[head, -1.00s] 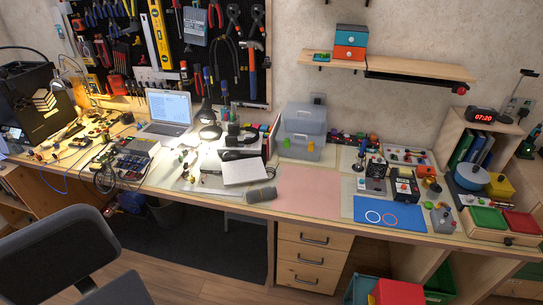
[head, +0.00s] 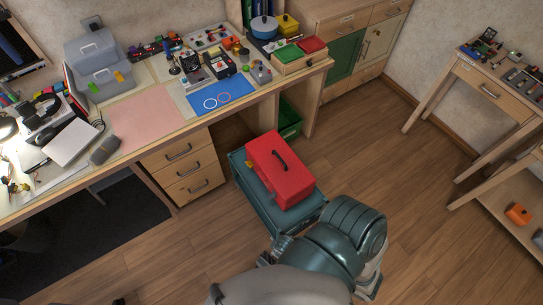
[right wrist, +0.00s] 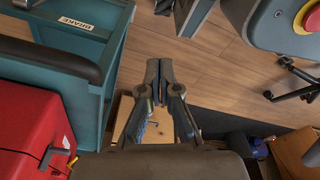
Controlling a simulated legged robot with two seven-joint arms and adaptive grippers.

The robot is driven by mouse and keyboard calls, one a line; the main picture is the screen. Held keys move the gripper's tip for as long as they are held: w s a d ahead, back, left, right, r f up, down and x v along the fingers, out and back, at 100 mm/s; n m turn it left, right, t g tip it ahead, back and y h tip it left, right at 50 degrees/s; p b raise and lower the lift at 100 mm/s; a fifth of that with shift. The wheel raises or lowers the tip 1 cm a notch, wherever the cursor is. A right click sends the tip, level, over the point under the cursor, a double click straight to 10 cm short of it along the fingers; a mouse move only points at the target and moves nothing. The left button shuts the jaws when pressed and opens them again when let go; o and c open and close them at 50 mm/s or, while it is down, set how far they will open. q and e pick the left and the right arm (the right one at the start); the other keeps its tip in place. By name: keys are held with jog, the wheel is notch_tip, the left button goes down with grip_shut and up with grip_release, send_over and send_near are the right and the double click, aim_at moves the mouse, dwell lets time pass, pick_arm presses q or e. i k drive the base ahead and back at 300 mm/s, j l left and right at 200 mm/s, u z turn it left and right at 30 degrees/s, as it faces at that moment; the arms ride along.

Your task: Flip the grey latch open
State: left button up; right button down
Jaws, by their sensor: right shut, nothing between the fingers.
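A red toolbox (head: 281,170) with a dark handle sits on a teal cart (head: 251,192) in front of the desk. In the right wrist view the red box (right wrist: 30,125) is at the left, with a small grey metal latch (right wrist: 47,155) on its side. I cannot tell whether that latch is fastened. My right arm reaches in at the bottom of the head view, right of the cart. My right gripper (right wrist: 159,68) is shut and empty, apart from the box and to its right in the wrist view. My left gripper is not in view.
The teal cart's side bears a "BRAKE" label (right wrist: 76,22) in the wrist view. The desk drawers (head: 182,165) are left of the cart. A wooden side table (head: 490,85) stands at the right. Wood floor (head: 375,150) is clear between cart and table.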

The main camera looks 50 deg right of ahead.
aim_at(273, 195)
jog(key=z, duration=1.55)
jog(key=k+l+u, duration=0.1)
jog(key=k, duration=0.25)
